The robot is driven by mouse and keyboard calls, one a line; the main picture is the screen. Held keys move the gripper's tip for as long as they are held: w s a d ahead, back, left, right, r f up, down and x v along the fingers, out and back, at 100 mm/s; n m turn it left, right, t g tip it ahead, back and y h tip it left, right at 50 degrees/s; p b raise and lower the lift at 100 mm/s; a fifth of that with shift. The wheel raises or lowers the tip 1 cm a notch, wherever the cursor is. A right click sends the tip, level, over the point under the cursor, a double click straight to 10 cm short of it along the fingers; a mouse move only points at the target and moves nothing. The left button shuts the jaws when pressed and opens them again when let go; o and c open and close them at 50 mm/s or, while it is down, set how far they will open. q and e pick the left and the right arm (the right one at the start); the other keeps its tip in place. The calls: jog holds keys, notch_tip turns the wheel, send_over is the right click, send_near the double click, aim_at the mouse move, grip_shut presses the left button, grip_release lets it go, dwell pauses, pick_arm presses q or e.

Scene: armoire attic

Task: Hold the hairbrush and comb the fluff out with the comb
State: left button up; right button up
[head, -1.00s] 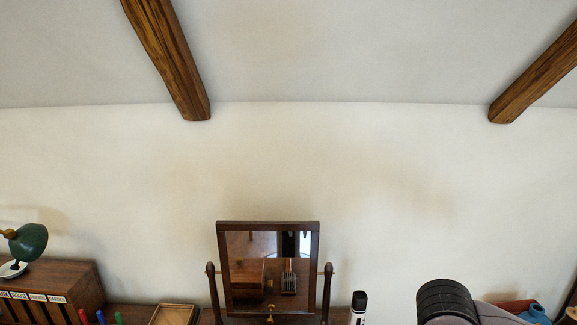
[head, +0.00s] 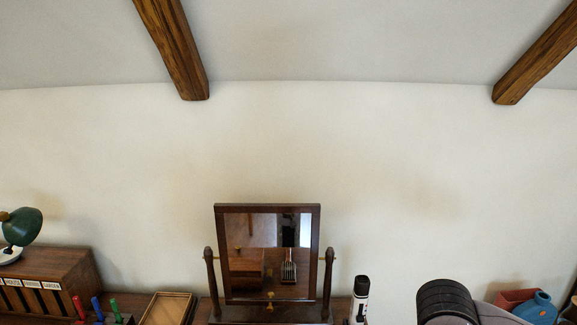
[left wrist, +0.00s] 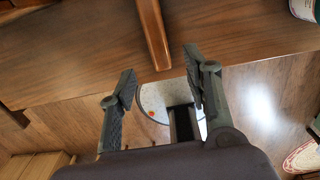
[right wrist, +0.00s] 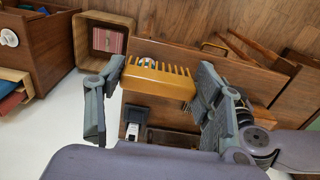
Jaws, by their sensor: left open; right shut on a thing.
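In the right wrist view my right gripper (right wrist: 160,78) is shut on a yellow comb (right wrist: 158,82). The comb lies crosswise between the two fingers, its teeth pointing up in the picture. In the left wrist view my left gripper (left wrist: 163,80) is open with nothing between its fingers. A wooden bar (left wrist: 153,35) shows beyond its fingertips; I cannot tell what it belongs to. Neither gripper shows in the head view.
A tilting mirror (head: 268,255) stands against the wall. Left of it are a shallow wooden tray (head: 167,309), several coloured pens (head: 97,308) and a green lamp (head: 22,226).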

pick_arm(q)
notch_tip(320, 180, down, 5)
jog(key=b, duration=0.3)
pick_arm(e)
notch_tip(320, 180, down, 4)
jog(key=shift+f, duration=0.1)
pick_arm(q)
grip_shut()
dwell(0.5)
